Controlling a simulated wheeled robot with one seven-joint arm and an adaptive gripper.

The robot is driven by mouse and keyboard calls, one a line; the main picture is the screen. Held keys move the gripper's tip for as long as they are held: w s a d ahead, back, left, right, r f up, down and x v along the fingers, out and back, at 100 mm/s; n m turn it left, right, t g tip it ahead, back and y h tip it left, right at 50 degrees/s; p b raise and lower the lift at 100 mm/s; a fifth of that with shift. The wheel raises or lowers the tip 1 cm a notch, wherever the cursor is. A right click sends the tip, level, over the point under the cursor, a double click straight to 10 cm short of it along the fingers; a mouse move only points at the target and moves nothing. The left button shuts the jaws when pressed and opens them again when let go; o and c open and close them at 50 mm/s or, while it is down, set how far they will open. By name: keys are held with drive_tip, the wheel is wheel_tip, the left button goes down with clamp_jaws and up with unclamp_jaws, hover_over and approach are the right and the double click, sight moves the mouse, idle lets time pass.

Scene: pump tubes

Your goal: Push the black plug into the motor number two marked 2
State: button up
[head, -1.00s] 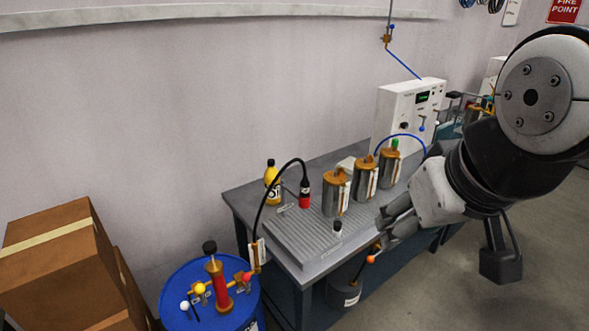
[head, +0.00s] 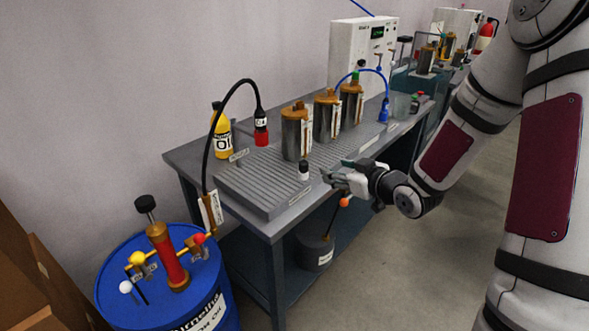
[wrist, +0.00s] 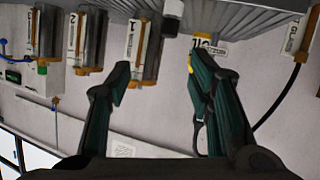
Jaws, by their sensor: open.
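A small black-topped plug (head: 304,165) with a white lower part stands upright near the bench tray's front edge. It also shows at the top of the wrist view (wrist: 173,22), which is upside down. Motor number two (head: 326,118) is the middle of three brass-topped metal cylinders, its 2 label showing in the wrist view (wrist: 88,40). Motor one (head: 295,135) stands in front of it, the third motor (head: 352,104) behind with a green piece on top. My gripper (head: 336,171) is open and empty, just right of the black-topped plug and apart from it.
A black hose with a red end (head: 261,138) and a yellow oil bottle (head: 221,135) stand left of the motors. A blue drum (head: 115,285) with a pump is front left. A white control box (head: 350,55) stands behind. The floor at right is clear.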

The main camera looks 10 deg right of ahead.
sight(307, 165)
wheel_tip(307, 165, down, 6)
drive_tip(key=w+m+t+y+b, duration=0.1)
drive_tip(key=t+y+b, duration=0.2)
drive_tip(key=b, duration=0.1)
drive_tip(key=x, duration=0.8)
drive_tip(key=shift+w+a, duration=0.1)
drive_tip(key=shift+a, duration=0.05)
drive_tip(key=shift+b+x, duration=0.5)
drive_tip(key=shift+x, duration=2.2)
drive_tip(key=shift+r, duration=0.15)
clamp_jaws()
